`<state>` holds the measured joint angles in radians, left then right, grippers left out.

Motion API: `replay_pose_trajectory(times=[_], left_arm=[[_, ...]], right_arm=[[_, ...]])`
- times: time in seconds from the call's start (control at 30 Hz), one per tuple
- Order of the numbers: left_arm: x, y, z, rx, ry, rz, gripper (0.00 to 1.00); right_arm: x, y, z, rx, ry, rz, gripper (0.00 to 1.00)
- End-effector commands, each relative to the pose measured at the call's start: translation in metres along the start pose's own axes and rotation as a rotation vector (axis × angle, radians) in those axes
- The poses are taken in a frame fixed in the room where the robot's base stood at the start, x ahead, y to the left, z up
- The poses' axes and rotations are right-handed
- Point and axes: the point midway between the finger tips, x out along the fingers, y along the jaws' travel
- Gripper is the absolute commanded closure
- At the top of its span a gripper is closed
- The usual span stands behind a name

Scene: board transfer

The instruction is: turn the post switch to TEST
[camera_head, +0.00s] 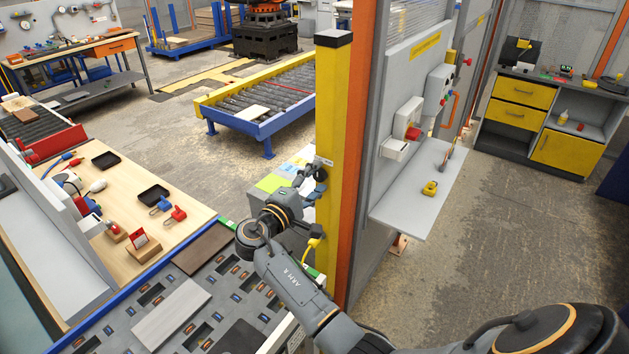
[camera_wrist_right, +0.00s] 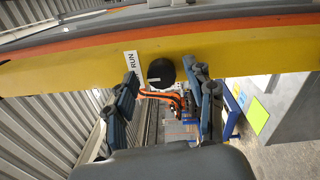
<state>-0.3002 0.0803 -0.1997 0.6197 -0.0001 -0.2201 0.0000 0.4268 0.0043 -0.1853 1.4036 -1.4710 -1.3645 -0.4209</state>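The post switch is a round black knob (camera_wrist_right: 161,72) on the yellow post (camera_head: 340,110). In the right wrist view a white label reading RUN (camera_wrist_right: 131,62) is left of the knob, and a short white mark on the knob lies on its left side. No TEST label is readable; the right finger covers part of the post. My right gripper (camera_wrist_right: 164,77) is open, one finger on each side of the knob, with gaps visible; contact is not seen. In the head view my right gripper (camera_head: 305,186) is at the post's left face. My left gripper is not in view.
A grey panel with a shelf (camera_head: 415,190) stands right of the post, behind an orange upright (camera_head: 360,150). A wooden workbench (camera_head: 135,215) and a grey slotted surface (camera_head: 170,310) lie left of my right arm. A roller conveyor (camera_head: 265,95) is behind.

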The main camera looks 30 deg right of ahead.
Motion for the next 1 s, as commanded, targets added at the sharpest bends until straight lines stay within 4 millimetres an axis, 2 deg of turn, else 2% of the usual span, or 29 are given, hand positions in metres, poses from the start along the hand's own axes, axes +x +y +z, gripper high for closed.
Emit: replay_pose_trajectory(times=[0.27, 0.37, 0.7, 0.83, 1.0], left_arm=[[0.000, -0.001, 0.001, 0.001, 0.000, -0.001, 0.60], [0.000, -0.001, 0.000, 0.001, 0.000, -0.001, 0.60], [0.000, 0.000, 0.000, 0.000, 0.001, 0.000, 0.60], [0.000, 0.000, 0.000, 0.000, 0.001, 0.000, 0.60], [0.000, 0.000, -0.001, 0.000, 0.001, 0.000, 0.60]], right_arm=[[-0.006, -0.002, -0.001, -0.001, 0.002, -0.003, 0.46], [-0.020, -0.002, -0.001, 0.000, 0.004, -0.005, 0.46], [-0.090, -0.002, -0.001, 0.001, 0.003, -0.006, 0.46], [-0.108, -0.002, -0.001, 0.000, 0.002, -0.004, 0.46], [-0.118, -0.001, 0.000, 0.000, 0.000, -0.002, 0.46]])
